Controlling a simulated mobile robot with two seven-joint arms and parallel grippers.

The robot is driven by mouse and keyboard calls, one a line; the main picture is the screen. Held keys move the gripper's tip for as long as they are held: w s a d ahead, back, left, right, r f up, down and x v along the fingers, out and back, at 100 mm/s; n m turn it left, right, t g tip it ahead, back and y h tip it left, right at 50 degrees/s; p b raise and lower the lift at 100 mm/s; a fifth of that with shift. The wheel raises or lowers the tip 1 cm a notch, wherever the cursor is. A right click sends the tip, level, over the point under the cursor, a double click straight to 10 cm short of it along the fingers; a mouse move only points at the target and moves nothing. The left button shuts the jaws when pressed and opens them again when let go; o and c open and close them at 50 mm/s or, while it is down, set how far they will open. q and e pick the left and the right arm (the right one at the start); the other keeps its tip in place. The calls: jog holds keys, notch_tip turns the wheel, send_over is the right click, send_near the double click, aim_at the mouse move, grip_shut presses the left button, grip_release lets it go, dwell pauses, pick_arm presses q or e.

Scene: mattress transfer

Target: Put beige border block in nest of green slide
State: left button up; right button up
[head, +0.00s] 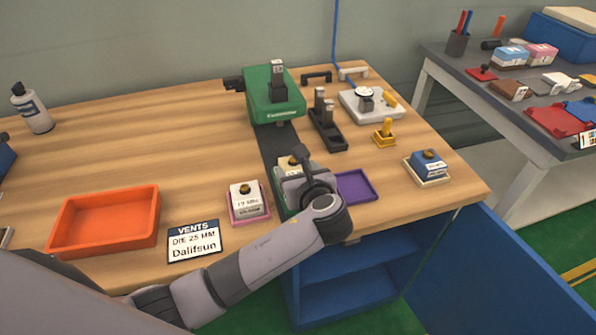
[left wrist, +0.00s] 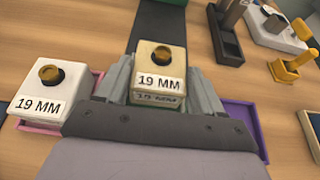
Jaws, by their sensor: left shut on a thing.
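The beige border block (left wrist: 158,60), with a dark-and-gold knob on top and a "19 MM" label, is between the fingers of my left gripper (left wrist: 158,90) in the left wrist view. The gripper is shut on it. In the head view, the block's top (head: 290,164) shows just beyond the left gripper (head: 298,182), which hides most of it. The green slide (head: 279,190) shows in part beside and below the gripper, on the dark track. Its nest is hidden, so I cannot tell whether the block sits in it or above it. My right gripper is not in view.
A white block (head: 246,193) on a pink tray stands left of the gripper, and an empty purple tray (head: 356,187) right of it. A green machine (head: 273,95) stands at the track's far end. An orange bin (head: 105,220) and a "VENTS" sign (head: 194,241) lie left.

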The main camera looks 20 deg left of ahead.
pick_arm(q)
jog(key=o, duration=1.1)
jog(key=shift+s+d+r, duration=0.1)
jog(key=shift+s+r, duration=0.05)
jog(key=p+v, duration=0.1)
jog(key=v, duration=1)
jog(key=shift+s+d+r, duration=0.1)
jog(key=shift+s+d, duration=0.1)
